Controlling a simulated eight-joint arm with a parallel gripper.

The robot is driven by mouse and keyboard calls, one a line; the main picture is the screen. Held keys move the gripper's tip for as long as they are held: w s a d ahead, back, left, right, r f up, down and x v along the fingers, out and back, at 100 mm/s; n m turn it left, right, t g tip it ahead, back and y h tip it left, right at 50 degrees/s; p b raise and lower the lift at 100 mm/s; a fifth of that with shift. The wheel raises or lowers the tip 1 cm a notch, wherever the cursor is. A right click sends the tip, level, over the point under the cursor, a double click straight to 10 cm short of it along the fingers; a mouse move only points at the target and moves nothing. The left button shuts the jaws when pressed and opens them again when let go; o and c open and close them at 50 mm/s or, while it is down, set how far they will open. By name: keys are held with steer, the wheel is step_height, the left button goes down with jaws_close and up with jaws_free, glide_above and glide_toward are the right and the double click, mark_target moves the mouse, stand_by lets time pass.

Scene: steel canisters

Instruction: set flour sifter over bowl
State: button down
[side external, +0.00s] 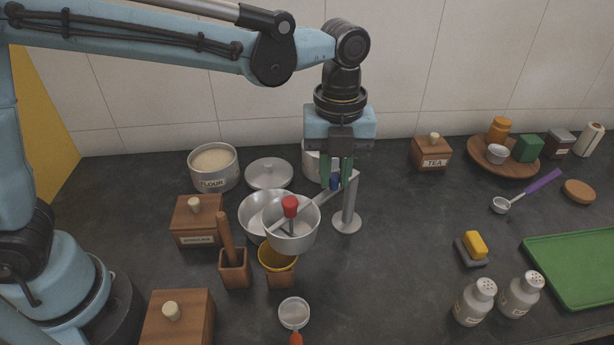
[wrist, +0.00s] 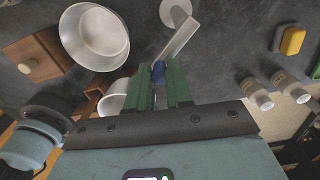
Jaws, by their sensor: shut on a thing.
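The sifter (side external: 290,237) is a round metal pan with a red knob, on a swing arm (side external: 322,195) from a metal post stand (side external: 348,213). The bowl (side external: 249,205) is steel, behind and left of it. In the side view the sifter overlaps the bowl's front right part. In the wrist view the open bowl (wrist: 95,37) shows empty; a pale rim (wrist: 112,104), seemingly the sifter, is apart from it and mostly hidden. My gripper (side external: 336,182) points down, its green fingers shut on the swing arm's blue grip (wrist: 158,69).
A mustard cup (side external: 278,257) and a wooden holder with a pestle (side external: 234,268) stand close in front. Behind are a flour canister (side external: 213,169) and a lid (side external: 269,173). The counter right of the stand is clear.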

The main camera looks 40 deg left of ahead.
steer(key=shift+w+a+m, duration=0.25)
steer(key=shift+a+m, duration=0.3)
steer(key=shift+m, duration=0.8)
steer(key=shift+w+a+m, duration=0.2)
steer(key=shift+a+m, duration=0.3)
steer(key=shift+m, duration=0.8)
steer(key=shift+w+a+m, duration=0.25)
steer(key=shift+a+m, duration=0.3)
steer(key=shift+m, duration=0.8)
steer(key=c, duration=1.1)
jaws_free()
steer(key=shift+o, duration=0.2)
step_height(320, 180, up, 12)
